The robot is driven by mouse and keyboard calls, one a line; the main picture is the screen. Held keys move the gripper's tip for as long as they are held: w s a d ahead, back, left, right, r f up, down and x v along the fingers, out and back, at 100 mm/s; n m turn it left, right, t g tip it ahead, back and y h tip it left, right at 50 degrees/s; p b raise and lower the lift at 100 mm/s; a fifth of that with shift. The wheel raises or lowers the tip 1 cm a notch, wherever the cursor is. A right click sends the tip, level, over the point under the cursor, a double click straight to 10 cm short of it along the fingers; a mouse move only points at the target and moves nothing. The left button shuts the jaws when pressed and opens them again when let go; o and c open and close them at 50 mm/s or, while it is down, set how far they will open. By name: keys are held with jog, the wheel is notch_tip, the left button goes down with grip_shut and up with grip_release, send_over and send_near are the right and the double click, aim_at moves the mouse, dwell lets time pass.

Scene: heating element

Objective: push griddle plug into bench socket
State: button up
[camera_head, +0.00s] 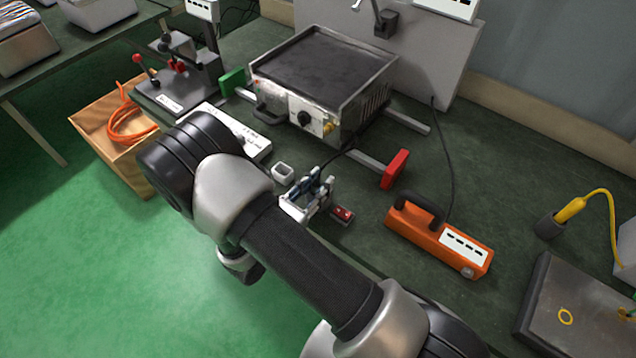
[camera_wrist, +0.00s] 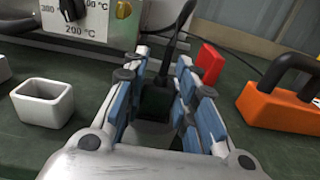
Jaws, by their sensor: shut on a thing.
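My gripper (camera_head: 314,188) is low over the bench in front of the griddle (camera_head: 318,75). In the wrist view its blue-padded fingers (camera_wrist: 158,88) are shut on the black griddle plug (camera_wrist: 157,103). The plug's black cord rises from it towards the griddle. In the head view the fingers mostly hide the plug. A small block with a red switch (camera_head: 342,215) sits just right of the gripper and may be the bench socket; I cannot tell for sure. The plug's lower end and whatever lies under it are hidden by the gripper in the wrist view.
A small white open box (camera_head: 283,173) stands left of the gripper. A red block (camera_head: 395,169) and an orange handled box (camera_head: 438,238) stand to the right. A dark plate (camera_head: 575,310) and a yellow-corded tool (camera_head: 568,212) lie farther right. The bench behind the orange box is mostly clear.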

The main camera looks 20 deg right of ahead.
jog(key=o, duration=1.1)
jog(key=shift+o, duration=0.2)
jog(key=v, duration=1.2)
